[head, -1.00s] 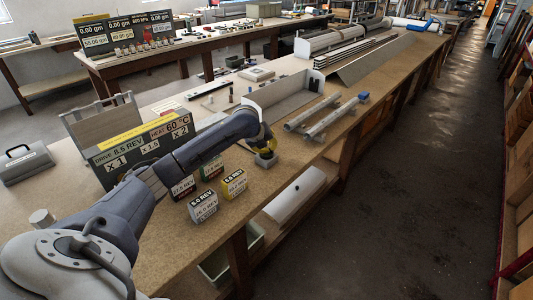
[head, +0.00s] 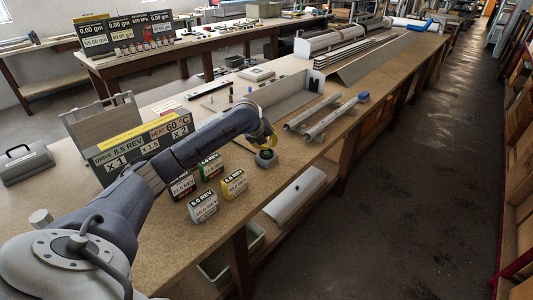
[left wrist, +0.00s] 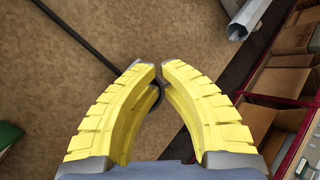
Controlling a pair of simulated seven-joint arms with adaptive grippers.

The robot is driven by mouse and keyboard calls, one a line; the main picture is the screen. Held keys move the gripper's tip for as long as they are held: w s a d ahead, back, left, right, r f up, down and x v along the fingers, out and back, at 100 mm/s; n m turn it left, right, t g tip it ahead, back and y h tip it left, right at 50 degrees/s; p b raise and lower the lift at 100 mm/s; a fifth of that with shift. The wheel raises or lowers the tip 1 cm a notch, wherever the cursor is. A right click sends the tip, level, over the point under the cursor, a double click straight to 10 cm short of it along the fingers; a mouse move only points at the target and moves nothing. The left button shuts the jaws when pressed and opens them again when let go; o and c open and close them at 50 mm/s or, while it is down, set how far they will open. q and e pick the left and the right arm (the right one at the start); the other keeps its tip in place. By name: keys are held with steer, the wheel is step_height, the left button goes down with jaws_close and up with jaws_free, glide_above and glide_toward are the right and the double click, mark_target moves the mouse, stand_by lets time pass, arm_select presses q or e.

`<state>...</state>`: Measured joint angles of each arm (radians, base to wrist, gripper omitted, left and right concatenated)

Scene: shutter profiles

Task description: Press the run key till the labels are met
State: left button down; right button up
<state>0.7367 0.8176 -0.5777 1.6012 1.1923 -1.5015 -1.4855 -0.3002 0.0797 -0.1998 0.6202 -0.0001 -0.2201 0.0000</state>
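A green shape (left wrist: 8,136) shows at the left edge there. The display board (head: 143,147) reads DRIVE 8.5 REV and HEAT 60 °C, with x1, x1.3 and x2 below. My right gripper is not in view.
Two metal profiles (head: 330,118) lie to the right of the key on the bench (head: 255,205). An upright panel (head: 285,93) stands behind. A black cable (left wrist: 88,38) runs below the fingers.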

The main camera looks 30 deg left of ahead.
arm_select(q)
steer(key=shift+r, duration=2.55)
